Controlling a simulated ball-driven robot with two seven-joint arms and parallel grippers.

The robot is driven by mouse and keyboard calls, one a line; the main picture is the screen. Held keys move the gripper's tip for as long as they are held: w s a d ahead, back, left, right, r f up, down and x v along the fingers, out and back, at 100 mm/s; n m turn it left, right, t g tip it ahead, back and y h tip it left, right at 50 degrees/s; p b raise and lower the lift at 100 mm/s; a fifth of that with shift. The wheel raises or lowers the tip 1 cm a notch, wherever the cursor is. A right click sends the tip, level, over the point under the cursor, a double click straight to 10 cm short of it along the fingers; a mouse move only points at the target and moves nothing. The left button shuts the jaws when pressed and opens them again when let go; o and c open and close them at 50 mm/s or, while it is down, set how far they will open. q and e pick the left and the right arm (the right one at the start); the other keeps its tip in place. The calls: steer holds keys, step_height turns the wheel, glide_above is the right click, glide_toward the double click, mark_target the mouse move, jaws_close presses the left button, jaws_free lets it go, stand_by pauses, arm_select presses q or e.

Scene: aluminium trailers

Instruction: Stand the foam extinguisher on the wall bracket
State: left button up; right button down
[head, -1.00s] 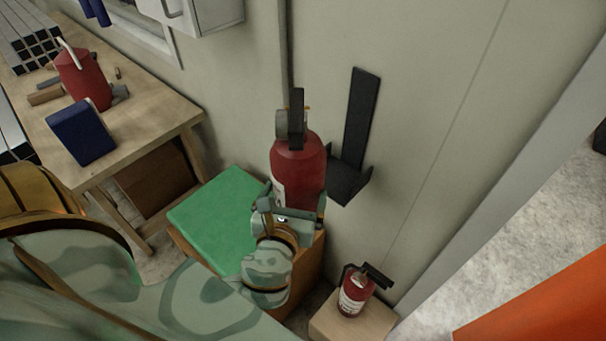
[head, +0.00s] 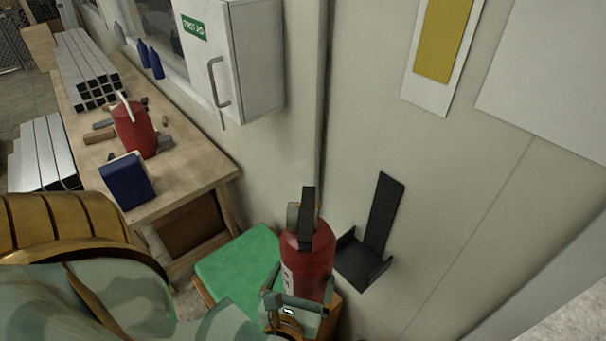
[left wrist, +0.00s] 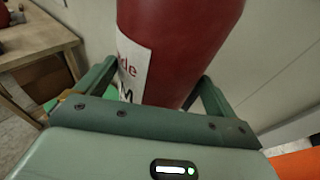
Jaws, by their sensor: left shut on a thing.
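The foam extinguisher (head: 308,250) is a red cylinder with a black handle and a white label, upright in the head view. My left gripper (head: 297,290) is shut around its lower body. In the left wrist view the extinguisher (left wrist: 180,50) stands between the two fingers of my left gripper (left wrist: 155,88). The extinguisher's bottom is hidden by the gripper. My right gripper is not in view.
A green-topped stool (head: 238,265) is left of the extinguisher. A wooden bench (head: 195,180) holds a red can (head: 134,128), a blue box (head: 127,183) and metal tubes (head: 85,65). A white first aid cabinet (head: 240,60) juts from the wall. The wall around the bracket is clear.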

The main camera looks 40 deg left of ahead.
arm_select(q)
steer(key=shift+w+r, duration=0.1)
steer(key=shift+r, duration=0.2)
steer(key=w+d+f+b, duration=0.1)
steer(key=w+f+b, duration=0.1)
steer(key=w, duration=0.7)
steer(key=w+d+f+b, duration=0.1)
steer(key=w+f, duration=0.3)
steer(key=w, duration=0.6)
steer(key=shift+w+d+f+b, duration=0.25)
steer(key=shift+d+f+b, duration=0.15)
steer(key=shift+b, duration=0.2)
stand_by(0.4)
